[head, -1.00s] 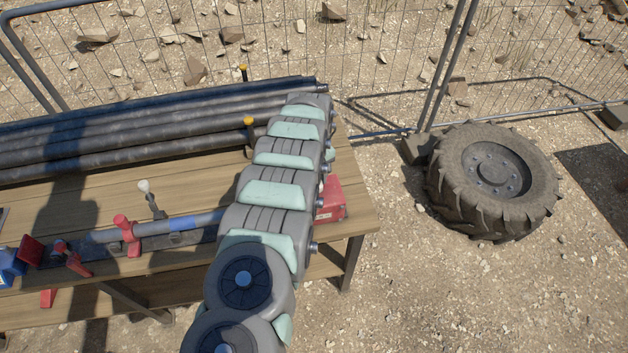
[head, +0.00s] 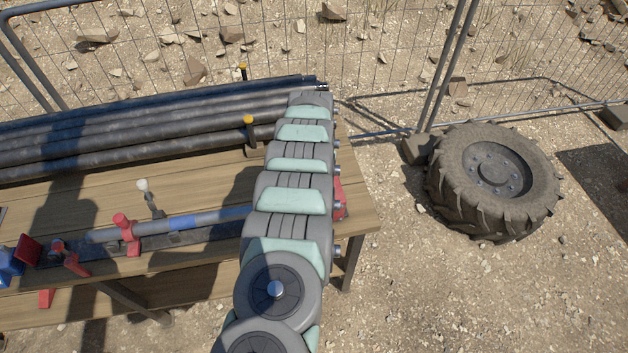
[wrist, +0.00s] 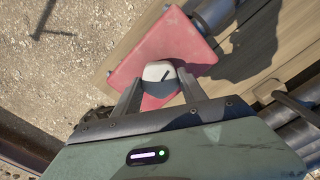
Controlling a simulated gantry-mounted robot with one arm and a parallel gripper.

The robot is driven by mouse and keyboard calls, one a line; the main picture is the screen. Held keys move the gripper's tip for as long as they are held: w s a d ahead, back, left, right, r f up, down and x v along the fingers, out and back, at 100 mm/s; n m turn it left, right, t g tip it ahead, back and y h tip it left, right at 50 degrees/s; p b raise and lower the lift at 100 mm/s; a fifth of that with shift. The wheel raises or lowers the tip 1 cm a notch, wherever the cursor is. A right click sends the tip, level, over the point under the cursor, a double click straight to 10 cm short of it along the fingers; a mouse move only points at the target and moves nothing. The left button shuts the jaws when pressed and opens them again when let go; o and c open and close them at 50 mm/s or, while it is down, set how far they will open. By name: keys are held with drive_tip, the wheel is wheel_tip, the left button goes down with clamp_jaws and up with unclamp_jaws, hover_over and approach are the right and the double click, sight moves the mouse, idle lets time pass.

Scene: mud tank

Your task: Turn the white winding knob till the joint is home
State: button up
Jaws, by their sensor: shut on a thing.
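The white winding knob (wrist: 158,70) with a dark line on its face sits on a red housing (wrist: 185,38) in the wrist view. My gripper (wrist: 159,77) is shut on the knob, one finger on each side. In the head view my arm hides the knob and the gripper; only a sliver of the red housing (head: 339,198) shows at the bench's right end. A grey pipe with a blue band (head: 185,223) lies along the bench and runs behind my arm towards the housing. I cannot see how the joint sits.
Several dark pipes (head: 130,132) lie along the back of the wooden bench (head: 100,195), near yellow-topped posts (head: 249,121). A white-tipped lever (head: 143,185) and a red clamp (head: 127,226) stand left of my arm. A large tyre (head: 492,180) lies on the ground right of the bench.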

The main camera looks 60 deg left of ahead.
drive_tip(key=m, duration=0.6)
drive_tip(key=shift+m, duration=0.3)
idle(0.4)
drive_tip(key=o, duration=1.4)
drive_tip(key=shift+c, duration=0.2)
wheel_tip(320, 180, up, 11)
drive_tip(key=b, duration=0.1)
drive_tip(key=shift+f, duration=0.1)
